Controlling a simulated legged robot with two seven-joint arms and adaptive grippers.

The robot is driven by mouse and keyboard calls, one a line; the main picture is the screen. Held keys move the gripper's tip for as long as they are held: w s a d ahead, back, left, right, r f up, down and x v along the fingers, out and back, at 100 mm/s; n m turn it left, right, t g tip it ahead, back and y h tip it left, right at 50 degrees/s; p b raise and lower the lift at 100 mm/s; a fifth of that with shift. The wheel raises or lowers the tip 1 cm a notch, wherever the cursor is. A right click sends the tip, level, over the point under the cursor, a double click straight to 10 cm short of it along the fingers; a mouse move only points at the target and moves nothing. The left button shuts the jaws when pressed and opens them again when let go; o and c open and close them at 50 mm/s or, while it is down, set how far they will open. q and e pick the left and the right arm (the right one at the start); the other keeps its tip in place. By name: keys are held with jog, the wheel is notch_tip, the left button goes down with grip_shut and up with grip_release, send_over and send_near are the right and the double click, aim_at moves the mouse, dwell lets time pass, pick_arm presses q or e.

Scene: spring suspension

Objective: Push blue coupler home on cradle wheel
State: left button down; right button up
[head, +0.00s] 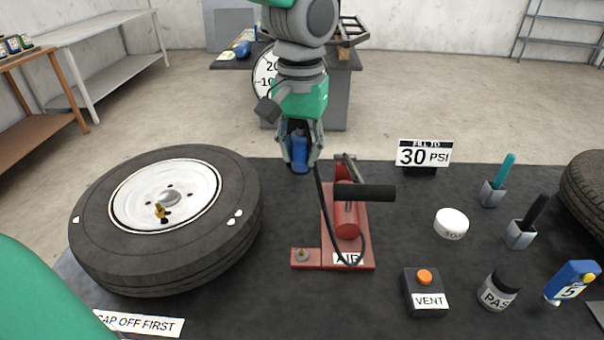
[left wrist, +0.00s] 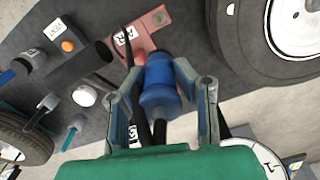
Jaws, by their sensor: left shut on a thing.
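My left gripper (head: 300,155) is shut on the blue coupler (head: 299,152) and holds it above the mat, behind the red pump (head: 346,215). The coupler also shows between the fingers in the left wrist view (left wrist: 160,85). A black hose runs from the coupler down to the pump. The cradle wheel (head: 100,240), a black tire with a white rim, lies at the left, apart from the coupler. A brass valve stem (head: 160,211) stands on its rim. My right gripper is not in view.
A 30 PSI sign (head: 425,153), a white round tub (head: 451,223), a VENT button box (head: 425,293), a paste jar (head: 498,290) and brush holders stand on the right. A second tire (head: 587,190) is at the right edge. A cap sign (head: 140,323) lies in front of the wheel.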

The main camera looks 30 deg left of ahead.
aim_at(302, 128)
pick_arm(q)
notch_tip(302, 128, up, 4)
jog(key=shift+d+r, duration=0.1)
notch_tip(302, 128, up, 3)
jog(key=p, duration=0.4)
dwell(0.4)
